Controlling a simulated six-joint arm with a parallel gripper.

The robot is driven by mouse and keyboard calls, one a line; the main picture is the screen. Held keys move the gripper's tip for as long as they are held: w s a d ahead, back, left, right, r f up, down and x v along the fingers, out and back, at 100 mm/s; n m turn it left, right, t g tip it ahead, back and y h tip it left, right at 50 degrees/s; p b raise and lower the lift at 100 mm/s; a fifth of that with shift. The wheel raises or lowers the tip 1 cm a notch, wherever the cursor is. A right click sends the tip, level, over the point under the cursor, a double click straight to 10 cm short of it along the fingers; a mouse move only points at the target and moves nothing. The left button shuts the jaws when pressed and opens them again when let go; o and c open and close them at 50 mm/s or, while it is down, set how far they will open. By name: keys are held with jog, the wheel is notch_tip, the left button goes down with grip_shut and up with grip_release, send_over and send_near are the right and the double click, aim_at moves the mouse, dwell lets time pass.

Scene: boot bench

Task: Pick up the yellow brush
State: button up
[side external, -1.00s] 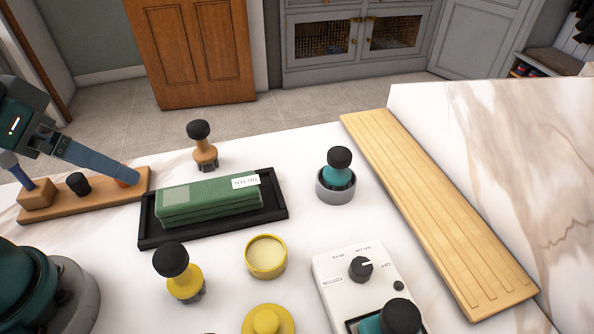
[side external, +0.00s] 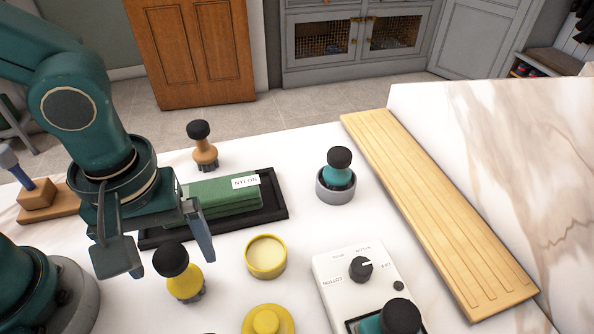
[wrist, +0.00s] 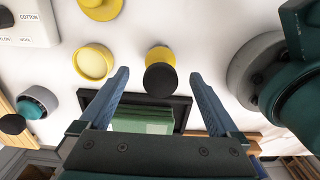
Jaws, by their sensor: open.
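The yellow brush (side external: 184,280) stands upright on the white marble top, with a black round knob on top and dark bristles below. It also shows in the wrist view (wrist: 160,56), ahead of and between my fingers, its black knob toward me. My gripper (side external: 160,262) is open and empty, above and just behind the brush in the side view. In the wrist view my gripper (wrist: 158,78) has its two blue fingers spread wide, one on each side of the brush's line. The fingers do not appear to touch it.
A black tray (side external: 277,212) with green cloths (side external: 215,196) lies behind the brush. A yellow tin (side external: 266,257) and yellow lid (side external: 267,321) are to its right, with a white dial box (side external: 335,262) beyond. Tan brush (side external: 204,150), teal brush (side external: 338,170) and wooden board (side external: 430,205) stand farther off.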

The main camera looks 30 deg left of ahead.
jog(key=shift+f, duration=2.05)
jog(key=c, duration=1.5)
